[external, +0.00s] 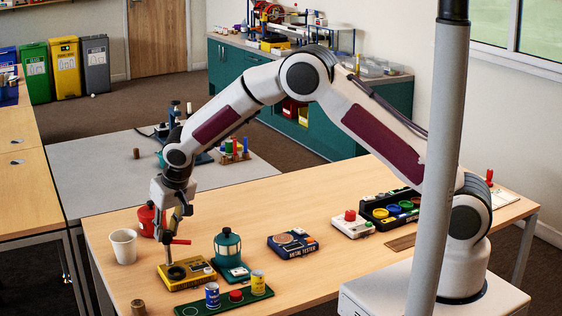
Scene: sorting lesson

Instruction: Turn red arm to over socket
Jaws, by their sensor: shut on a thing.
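The red arm (181,242) is a short bar that juts to the right from below my gripper, above the back-left part of a yellow unit. My gripper (167,238) points down and is shut on the red arm; its fingers hide part of it. A pale post stands below the fingers on the yellow unit (203,280). A dark round socket (177,272) sits on top of the unit, just to the right of the post and lower in the picture than the red arm.
A white cup (123,246) and a red container (147,219) stand close left. A green tray (190,308) with cans is in front.

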